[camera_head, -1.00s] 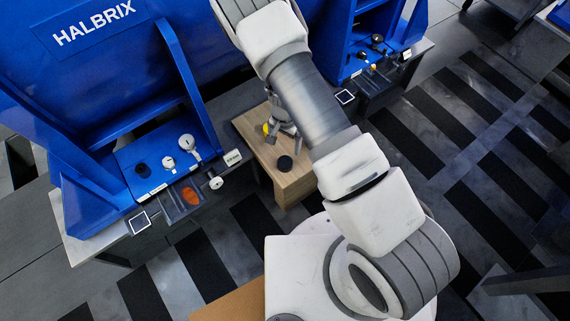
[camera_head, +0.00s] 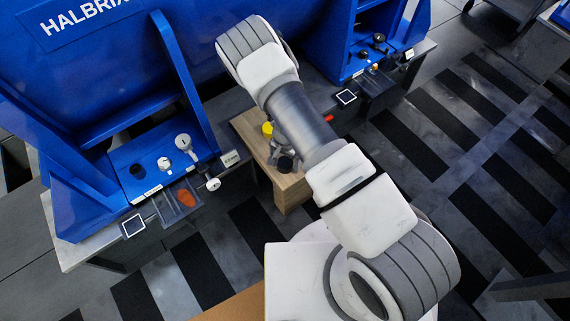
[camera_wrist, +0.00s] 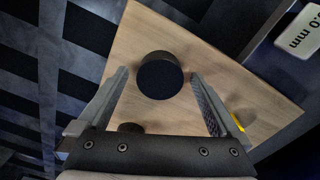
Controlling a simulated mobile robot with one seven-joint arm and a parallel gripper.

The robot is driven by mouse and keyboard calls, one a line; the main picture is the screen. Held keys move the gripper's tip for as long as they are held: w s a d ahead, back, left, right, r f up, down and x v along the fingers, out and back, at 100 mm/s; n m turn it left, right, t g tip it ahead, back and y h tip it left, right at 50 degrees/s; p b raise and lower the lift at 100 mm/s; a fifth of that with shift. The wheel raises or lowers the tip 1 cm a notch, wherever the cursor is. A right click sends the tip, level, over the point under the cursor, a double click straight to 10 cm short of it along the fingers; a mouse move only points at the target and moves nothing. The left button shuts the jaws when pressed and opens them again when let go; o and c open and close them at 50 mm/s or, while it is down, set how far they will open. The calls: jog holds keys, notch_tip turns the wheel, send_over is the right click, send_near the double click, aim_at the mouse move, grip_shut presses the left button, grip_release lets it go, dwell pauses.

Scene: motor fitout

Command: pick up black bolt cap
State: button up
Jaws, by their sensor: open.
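The black bolt cap (camera_wrist: 160,76) is a round dark cylinder on the light wooden block top (camera_wrist: 125,50). In the wrist view it lies between the two fingertips of my gripper (camera_wrist: 158,84), with a gap on each side. My gripper is open and holds nothing. In the head view the cap (camera_head: 286,163) shows at my gripper (camera_head: 278,153), partly covered by it, above the wooden block (camera_head: 291,186). How high the fingertips are over the block is hard to tell.
A yellow piece (camera_head: 267,129) stands on the block and also shows beside the right finger in the wrist view (camera_wrist: 238,122). Another dark round piece (camera_wrist: 130,128) is partly hidden by my gripper. Blue fixtures (camera_head: 150,165) with small parts stand to the left.

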jog(key=c, duration=1.3)
jog(key=shift+c, duration=0.2)
jog(key=shift+r, duration=0.2)
